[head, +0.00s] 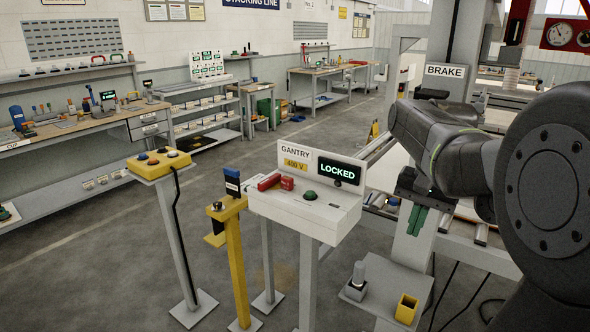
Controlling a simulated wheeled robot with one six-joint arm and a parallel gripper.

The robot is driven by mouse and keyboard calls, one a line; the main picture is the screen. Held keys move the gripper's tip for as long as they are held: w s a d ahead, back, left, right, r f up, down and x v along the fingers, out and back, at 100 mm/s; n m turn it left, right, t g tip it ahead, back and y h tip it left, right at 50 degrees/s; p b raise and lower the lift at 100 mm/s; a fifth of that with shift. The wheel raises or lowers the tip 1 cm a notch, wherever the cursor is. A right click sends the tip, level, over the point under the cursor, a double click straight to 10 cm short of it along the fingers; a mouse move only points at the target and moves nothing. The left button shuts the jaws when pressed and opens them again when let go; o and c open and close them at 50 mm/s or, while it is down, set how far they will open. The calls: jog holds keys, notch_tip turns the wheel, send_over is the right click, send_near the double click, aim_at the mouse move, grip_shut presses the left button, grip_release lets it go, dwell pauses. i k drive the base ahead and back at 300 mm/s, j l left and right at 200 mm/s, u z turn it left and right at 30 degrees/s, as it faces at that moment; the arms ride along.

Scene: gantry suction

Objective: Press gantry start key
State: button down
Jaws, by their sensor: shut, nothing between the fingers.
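The gantry console (325,218) is a white box on a post in the middle of the head view. Its upright panel has a GANTRY label, a yellow 400 V plate (295,165) and a dark display (339,172) reading LOCKED in green. A round green key (310,195) sits on the console's top, with no word legible on it. A red block-like piece (270,182) and a smaller red piece with lettering (287,184) lie to its left. My gripper (418,222), with green fingers, is shut and empty, to the right of the console and apart from it.
A yellow pendant box (158,164) on a post and a yellow post (233,258) with a blue-topped item (232,180) stand left of the console. A low shelf (385,300) holds a yellow cup (406,309) and a grey-topped piece (357,280). Open floor lies behind.

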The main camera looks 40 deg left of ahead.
aim_at(309, 194)
jog(key=i+j, duration=0.1)
jog(key=j, duration=0.45)
jog(key=i+j, duration=0.15)
jog(key=j, duration=0.4)
jog(key=i+j+z, duration=0.1)
jog(key=j, duration=0.45)
jog(key=i+j, duration=0.1)
jog(key=j, duration=0.45)
